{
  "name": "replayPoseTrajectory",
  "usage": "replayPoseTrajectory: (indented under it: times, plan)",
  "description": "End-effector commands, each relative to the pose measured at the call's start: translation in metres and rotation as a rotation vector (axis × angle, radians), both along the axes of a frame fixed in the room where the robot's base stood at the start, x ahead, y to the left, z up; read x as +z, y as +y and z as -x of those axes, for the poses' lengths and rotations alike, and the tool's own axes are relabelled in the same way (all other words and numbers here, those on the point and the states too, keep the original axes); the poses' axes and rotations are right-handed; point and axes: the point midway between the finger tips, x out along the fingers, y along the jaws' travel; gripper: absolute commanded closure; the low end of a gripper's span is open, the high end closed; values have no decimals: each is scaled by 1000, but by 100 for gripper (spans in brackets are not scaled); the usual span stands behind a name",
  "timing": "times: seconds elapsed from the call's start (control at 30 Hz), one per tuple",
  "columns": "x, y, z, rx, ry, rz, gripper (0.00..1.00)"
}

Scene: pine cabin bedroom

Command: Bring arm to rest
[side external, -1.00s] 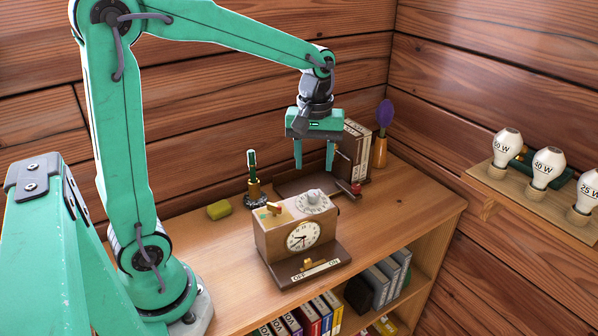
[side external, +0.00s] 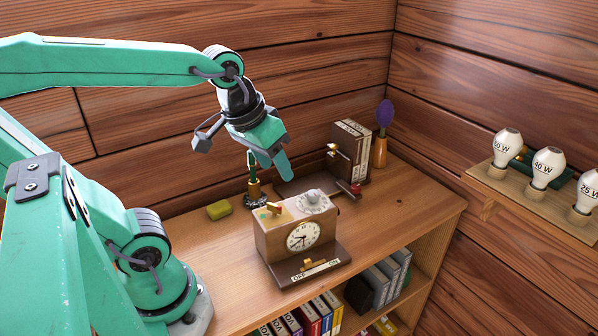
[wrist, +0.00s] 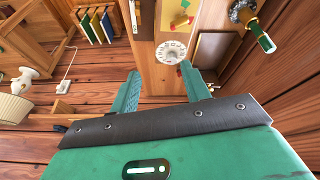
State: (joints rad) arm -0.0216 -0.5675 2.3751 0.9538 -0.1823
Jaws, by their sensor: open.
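My gripper (side external: 272,165) is green with a dark wrist. It hangs tilted above the back of the wooden desk top (side external: 222,262), fingers pointing down and to the right. Its jaws are open, and the wrist view shows nothing between the two fingers (wrist: 160,82). The wooden clock box (side external: 275,236) stands upright below, with a white dial (side external: 313,201) on top.
A yellow-green block (side external: 219,210) lies left of the pen holder. Bulbs (side external: 548,167) sit on a wall shelf at right. The desk's right end is clear.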

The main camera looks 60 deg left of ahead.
Motion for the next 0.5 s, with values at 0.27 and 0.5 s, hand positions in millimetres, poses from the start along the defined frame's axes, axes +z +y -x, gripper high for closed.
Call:
replayPoseTrajectory:
  times: [0.27,0.5]
  plan:
    - [-3,-5,25,-155,-93,-63,53]
    - [-5,-6,30,-190,-111,-80,53]
